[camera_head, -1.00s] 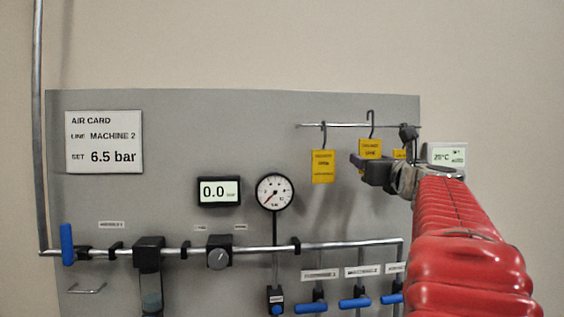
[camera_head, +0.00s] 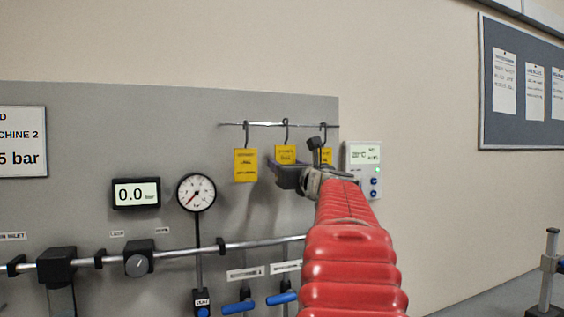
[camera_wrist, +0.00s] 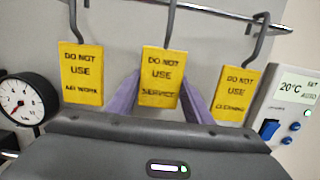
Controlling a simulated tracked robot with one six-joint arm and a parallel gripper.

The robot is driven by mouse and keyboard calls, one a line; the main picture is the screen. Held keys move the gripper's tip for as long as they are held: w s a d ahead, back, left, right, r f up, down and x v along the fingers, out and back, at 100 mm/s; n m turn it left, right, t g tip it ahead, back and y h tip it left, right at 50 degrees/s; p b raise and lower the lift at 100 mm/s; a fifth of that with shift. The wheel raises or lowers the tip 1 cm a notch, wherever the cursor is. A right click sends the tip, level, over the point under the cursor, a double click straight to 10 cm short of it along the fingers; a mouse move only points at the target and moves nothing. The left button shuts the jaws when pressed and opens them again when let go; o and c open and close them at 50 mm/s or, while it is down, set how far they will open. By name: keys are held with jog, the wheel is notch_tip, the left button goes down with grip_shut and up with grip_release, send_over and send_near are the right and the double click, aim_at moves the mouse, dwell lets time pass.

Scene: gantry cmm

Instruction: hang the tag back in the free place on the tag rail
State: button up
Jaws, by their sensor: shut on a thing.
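My gripper (camera_head: 286,168) is shut on the middle yellow tag (camera_head: 285,153). In the wrist view this tag (camera_wrist: 160,76) reads "DO NOT USE SERVICE" and hangs upright between the two fingers. Its hook reaches up to the tag rail (camera_head: 262,124), and its top shows slightly above the rail line. I cannot tell whether the hook bears on the rail. A left tag (camera_head: 245,165), reading "AIR WORK", hangs on the rail. A right tag (camera_wrist: 237,94), reading "CLEANING", hangs at the other side, partly hidden by my arm in the head view.
A round gauge (camera_head: 196,193) and a digital display (camera_head: 136,194) sit left of the tags. A white thermostat (camera_head: 363,170) is close on the right. Pipework (camera_head: 240,245) with blue-handled valves (camera_head: 282,298) runs below. A notice board (camera_head: 517,130) hangs far right.

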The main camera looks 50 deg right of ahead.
jog(key=shift+f, duration=0.25)
jog(key=o, duration=0.9)
jog(key=v, duration=1.4)
jog(key=shift+f, duration=0.1)
